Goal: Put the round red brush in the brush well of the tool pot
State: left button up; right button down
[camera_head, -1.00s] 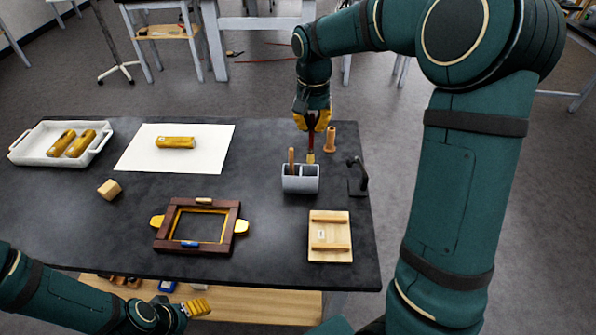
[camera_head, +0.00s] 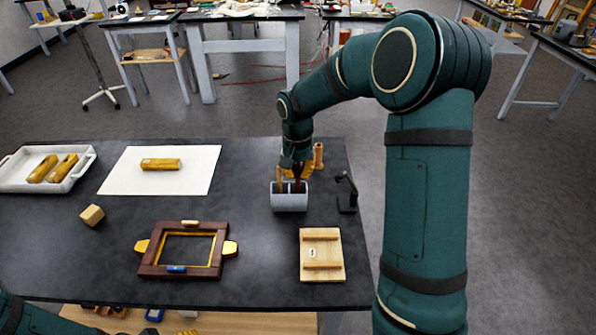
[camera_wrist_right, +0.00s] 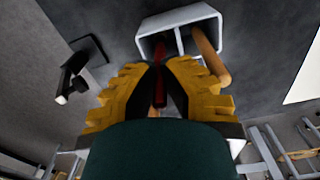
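The grey tool pot (camera_head: 289,203) stands near the right end of the dark table and has two compartments, also seen in the right wrist view (camera_wrist_right: 152,46). A wooden-handled tool (camera_wrist_right: 212,58) stands in one compartment. My right gripper (camera_head: 297,176) is above the pot, its yellow fingers closed around the round red brush (camera_wrist_right: 160,88). The brush points down into the other compartment, on the right in the head view; its lower end is partly hidden. Of my left gripper only a yellow tip (camera_head: 188,332) shows at the bottom edge.
A brown frame (camera_head: 148,262), a wooden block (camera_head: 92,215), white paper (camera_head: 120,180) and a white tray (camera_head: 84,172) lie left.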

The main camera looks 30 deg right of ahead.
jog(key=c, duration=1.4)
grip_release()
jog(key=shift+f, duration=0.15)
jog(key=shift+r, duration=0.3)
notch_tip(320, 180, up, 12)
jog(key=shift+a+f+p, duration=0.1)
jog(key=shift+p, duration=0.9)
